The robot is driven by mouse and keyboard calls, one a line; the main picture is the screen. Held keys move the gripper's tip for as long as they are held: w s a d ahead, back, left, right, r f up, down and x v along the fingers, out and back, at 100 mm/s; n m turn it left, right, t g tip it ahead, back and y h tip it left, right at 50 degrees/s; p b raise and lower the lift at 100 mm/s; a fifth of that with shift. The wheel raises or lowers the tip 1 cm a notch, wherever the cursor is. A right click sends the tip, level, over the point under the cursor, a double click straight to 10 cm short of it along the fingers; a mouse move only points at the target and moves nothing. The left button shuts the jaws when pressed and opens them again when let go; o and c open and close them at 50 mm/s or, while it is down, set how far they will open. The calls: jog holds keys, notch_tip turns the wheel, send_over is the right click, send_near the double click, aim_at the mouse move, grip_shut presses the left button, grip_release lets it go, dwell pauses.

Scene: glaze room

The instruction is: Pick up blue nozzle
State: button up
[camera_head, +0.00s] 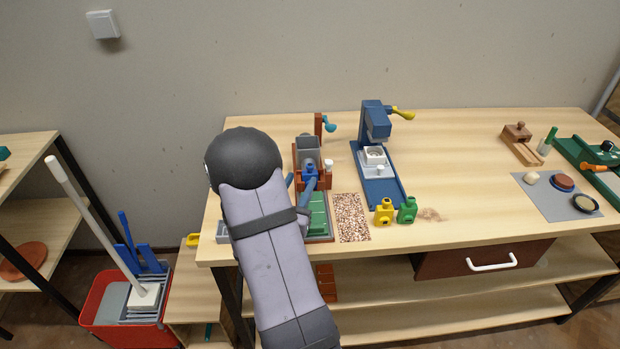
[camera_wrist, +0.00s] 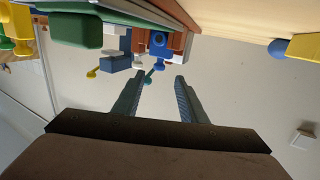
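The blue nozzle (camera_head: 309,172) appears to sit on the front of a red-brown machine near the left end of the bench. In the wrist view a blue piece with a round dark opening (camera_wrist: 158,40), probably the same nozzle, shows against a red-brown block. My gripper (camera_wrist: 160,76) is open, with nothing between its two fingers. In that view the nozzle lies above the fingertips, apart from them. In the head view my arm hides most of the gripper.
A yellow nozzle (camera_head: 383,212) and a green nozzle (camera_head: 407,210) stand beside a speckled mat (camera_head: 351,218). A blue press (camera_head: 376,125) stands behind them. The bench (camera_head: 460,170) is clear right of the press. A grey mat (camera_head: 545,198) with small items lies farther right.

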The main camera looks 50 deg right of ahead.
aim_at(309, 168)
jog(key=shift+w+d, duration=0.2)
jog(key=shift+d, duration=0.25)
jog(key=shift+p+x, duration=1.1)
jog(key=shift+x, duration=0.75)
jog(key=shift+w+d+f, duration=0.1)
jog(key=shift+w+d, duration=0.05)
jog(key=shift+d, duration=0.6)
grip_shut()
